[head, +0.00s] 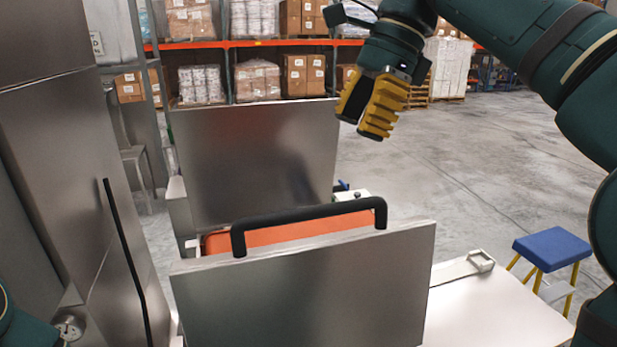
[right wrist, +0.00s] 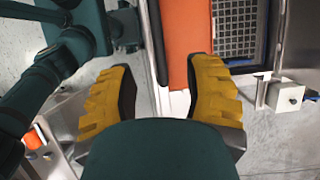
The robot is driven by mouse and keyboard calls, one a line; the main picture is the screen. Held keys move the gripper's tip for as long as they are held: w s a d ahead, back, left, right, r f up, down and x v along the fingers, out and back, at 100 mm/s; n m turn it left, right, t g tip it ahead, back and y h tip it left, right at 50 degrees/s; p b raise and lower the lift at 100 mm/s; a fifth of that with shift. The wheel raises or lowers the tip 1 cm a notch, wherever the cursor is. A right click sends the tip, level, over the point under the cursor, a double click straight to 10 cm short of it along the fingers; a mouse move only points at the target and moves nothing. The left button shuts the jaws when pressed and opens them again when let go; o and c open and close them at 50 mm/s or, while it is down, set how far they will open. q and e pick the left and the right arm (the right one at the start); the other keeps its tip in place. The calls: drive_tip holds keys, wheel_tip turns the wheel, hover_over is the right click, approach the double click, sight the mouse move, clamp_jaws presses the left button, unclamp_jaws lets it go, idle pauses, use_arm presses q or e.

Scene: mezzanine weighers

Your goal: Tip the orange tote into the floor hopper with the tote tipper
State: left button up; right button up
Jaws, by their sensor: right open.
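The orange tote (head: 290,234) shows as a strip between two upright grey metal panels, the near one (head: 305,290) and the far one (head: 255,155). The panels hide most of it. A black bar handle (head: 310,213) stands above the near panel's top edge. My right gripper (head: 361,126) has yellow fingers, is open and empty, and hangs above and beyond the handle, to its right. In the right wrist view, an orange strip (right wrist: 186,45) and a black bar (right wrist: 153,45) show between and beyond the open fingers (right wrist: 162,75). My left gripper is out of view.
A tall grey cabinet (head: 70,150) stands at the left. A pale platform (head: 490,310) and blue-topped stool (head: 552,249) are at the right. A dark grid (right wrist: 240,25) shows beside the orange strip. Open floor (head: 480,160) lies behind, with pallet racks at the back.

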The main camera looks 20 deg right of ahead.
sight(322, 206)
drive_tip(key=x, duration=0.4)
drive_tip(key=b+x, duration=0.1)
drive_tip(key=x, duration=0.3)
drive_tip(key=b+x, duration=0.1)
drive_tip(key=x, duration=0.4)
drive_tip(key=shift+s+a, duration=0.1)
drive_tip(key=shift+s, duration=0.2)
clamp_jaws()
